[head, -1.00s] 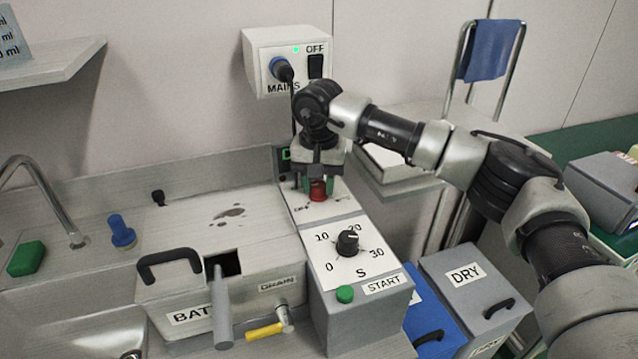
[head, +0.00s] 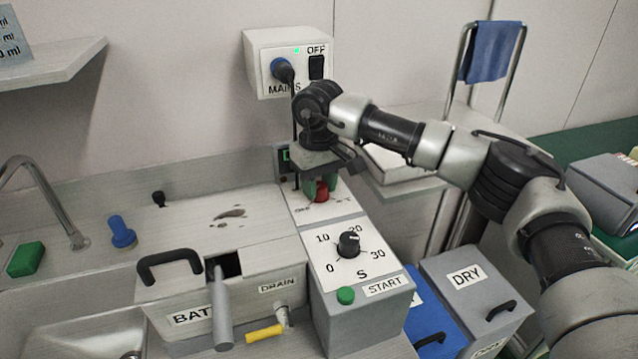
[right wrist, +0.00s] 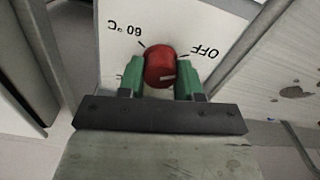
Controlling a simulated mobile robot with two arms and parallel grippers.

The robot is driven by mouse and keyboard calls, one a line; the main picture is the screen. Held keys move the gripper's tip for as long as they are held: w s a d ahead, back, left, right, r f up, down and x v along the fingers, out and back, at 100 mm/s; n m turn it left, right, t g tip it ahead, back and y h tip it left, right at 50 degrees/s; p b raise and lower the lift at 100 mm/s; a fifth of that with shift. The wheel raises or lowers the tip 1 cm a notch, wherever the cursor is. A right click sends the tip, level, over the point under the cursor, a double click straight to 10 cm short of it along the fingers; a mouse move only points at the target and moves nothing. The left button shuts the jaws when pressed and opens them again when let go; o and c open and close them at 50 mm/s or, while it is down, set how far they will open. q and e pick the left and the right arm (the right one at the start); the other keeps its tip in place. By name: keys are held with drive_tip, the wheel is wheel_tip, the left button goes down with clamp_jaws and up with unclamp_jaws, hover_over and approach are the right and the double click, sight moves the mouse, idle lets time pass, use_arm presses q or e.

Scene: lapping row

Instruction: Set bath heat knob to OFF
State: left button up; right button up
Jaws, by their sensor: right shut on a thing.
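The red bath heat knob (head: 321,193) sits on the sloped white panel at the back of the grey control box. In the right wrist view the knob (right wrist: 160,68) is between the two green finger pads of my right gripper (right wrist: 160,80). The gripper (head: 321,188) is shut on it. The panel (right wrist: 185,20) shows the labels "60 °C" and "OFF", upside down in this view. A small pale mark shows on the knob, but I cannot tell clearly which label it points to. My left gripper is out of view.
The black timer knob (head: 348,244) and green START button (head: 345,295) are in front on the same box. The mains box (head: 290,62) with a blue plug is on the wall behind. The bath (head: 215,270) with its handle stands left.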

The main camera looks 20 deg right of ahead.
sight(319, 185)
drive_tip(key=shift+r, duration=0.2)
idle(0.3)
drive_tip(key=o, duration=0.9)
drive_tip(key=shift+f, duration=0.1)
wheel_tip(319, 185, up, 11)
drive_tip(key=shift+f, duration=0.1)
